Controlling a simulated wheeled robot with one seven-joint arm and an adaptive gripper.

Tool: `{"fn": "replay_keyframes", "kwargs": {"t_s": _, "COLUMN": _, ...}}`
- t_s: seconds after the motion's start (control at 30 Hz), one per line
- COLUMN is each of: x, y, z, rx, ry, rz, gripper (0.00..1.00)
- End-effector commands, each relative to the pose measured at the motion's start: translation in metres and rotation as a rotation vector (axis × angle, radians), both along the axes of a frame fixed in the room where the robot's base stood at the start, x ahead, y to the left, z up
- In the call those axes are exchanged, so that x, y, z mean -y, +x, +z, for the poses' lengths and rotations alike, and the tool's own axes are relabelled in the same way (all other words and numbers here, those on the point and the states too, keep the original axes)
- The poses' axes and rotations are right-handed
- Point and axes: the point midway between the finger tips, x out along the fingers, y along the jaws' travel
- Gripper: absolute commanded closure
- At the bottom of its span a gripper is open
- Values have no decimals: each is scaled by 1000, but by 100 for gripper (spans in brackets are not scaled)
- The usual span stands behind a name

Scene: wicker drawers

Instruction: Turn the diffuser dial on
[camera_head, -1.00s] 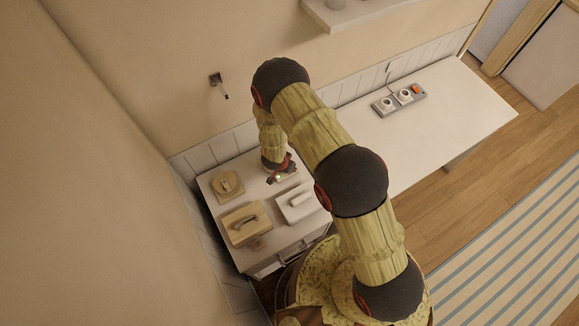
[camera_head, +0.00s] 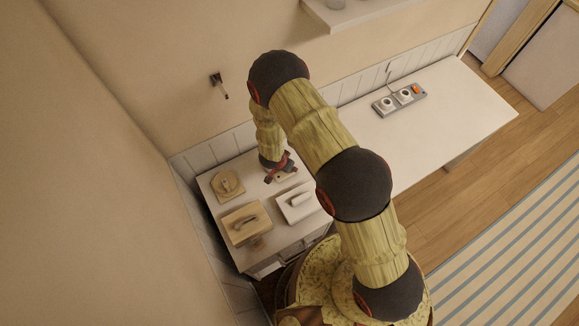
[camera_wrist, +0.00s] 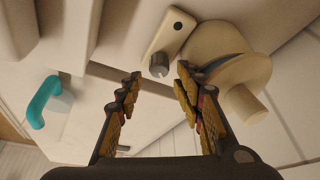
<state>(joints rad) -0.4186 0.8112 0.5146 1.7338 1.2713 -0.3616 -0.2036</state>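A small beige plate (camera_wrist: 170,38) with a short dark grey knob (camera_wrist: 159,65) shows in the wrist view; a dark spot or second knob sits at its upper end. I cannot tell for certain that this knob is the diffuser dial. My gripper (camera_wrist: 157,80) is open, and the knob shows in the gap between its fingertips, with no clear contact. A round tan object (camera_wrist: 228,50) with a thick cylindrical part lies right of the right fingertip. In the head view my gripper (camera_head: 279,173) is low over the back right of the white cabinet, partly hiding the plate.
The white cabinet top (camera_head: 215,205) also holds a round wooden piece (camera_head: 228,184), a tan box with a handle (camera_head: 246,225) and a white box with a handle (camera_head: 296,204). A power strip (camera_head: 421,95) lies on the white table (camera_head: 455,115). A teal handle (camera_wrist: 40,105) shows in the wrist view.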

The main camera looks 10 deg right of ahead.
Motion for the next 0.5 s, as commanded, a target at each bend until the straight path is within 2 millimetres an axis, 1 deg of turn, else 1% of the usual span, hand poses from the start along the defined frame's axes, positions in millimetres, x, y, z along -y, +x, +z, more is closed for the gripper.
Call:
{"fn": "replay_keyframes", "kwargs": {"t_s": 0.03, "x": -3, "y": -1, "z": 9, "rx": 2, "ry": 2, "rz": 1, "gripper": 61}}
{"fn": "replay_keyframes", "kwargs": {"t_s": 0.2, "x": -8, "y": -9, "z": 30, "rx": 1, "ry": 0, "rz": 0, "gripper": 61}}
{"fn": "replay_keyframes", "kwargs": {"t_s": 0.33, "x": -10, "y": -14, "z": 41, "rx": 0, "ry": 0, "rz": 0, "gripper": 61}}
{"fn": "replay_keyframes", "kwargs": {"t_s": 0.5, "x": -11, "y": -16, "z": 46, "rx": -1, "ry": 0, "rz": -1, "gripper": 61}}
